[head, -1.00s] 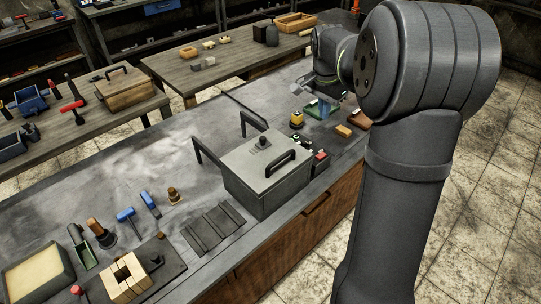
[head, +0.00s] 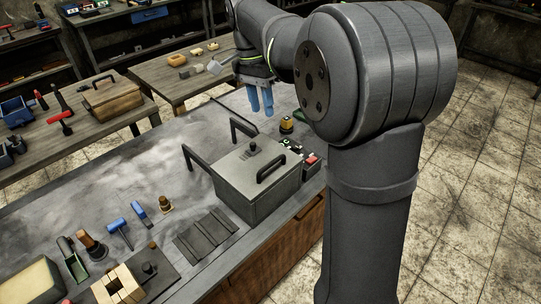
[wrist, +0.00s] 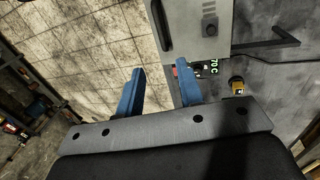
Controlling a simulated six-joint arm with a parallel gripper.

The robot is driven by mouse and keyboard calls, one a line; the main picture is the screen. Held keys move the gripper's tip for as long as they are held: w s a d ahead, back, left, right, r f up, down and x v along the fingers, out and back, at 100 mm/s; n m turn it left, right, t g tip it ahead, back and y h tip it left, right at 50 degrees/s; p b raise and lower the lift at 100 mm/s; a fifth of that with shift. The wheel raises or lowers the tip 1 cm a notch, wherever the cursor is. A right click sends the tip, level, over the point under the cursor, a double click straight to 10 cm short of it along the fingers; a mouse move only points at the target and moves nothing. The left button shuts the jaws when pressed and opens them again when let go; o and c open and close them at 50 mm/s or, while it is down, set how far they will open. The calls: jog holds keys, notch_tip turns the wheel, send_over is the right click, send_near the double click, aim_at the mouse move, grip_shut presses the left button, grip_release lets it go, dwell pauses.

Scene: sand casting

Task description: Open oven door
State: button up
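The oven is a grey metal box (head: 240,192) on the workbench, with a black bar handle (head: 271,167) and a black knob (head: 252,148) on its top. Its lid looks closed. In the wrist view the oven (wrist: 201,25) is at the top, with its dark handle (wrist: 161,22) along the left and a green display reading that ends in "70C" below. My gripper (head: 261,99) has blue fingers pointing down, behind and above the oven in the head view. In the wrist view the fingers (wrist: 160,93) are apart with nothing between them.
A small yellow-and-black object (wrist: 237,86) stands beside the oven and also shows in the head view (head: 286,125).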

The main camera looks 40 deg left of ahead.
aim_at(272, 162)
jog(key=d+f, duration=0.1)
jog(key=f, duration=0.4)
jog(key=d+f, duration=0.1)
jog(key=f, duration=0.4)
jog(key=d+f, duration=0.1)
jog(key=f, duration=0.4)
jog(key=shift+f, duration=0.25)
grip_shut()
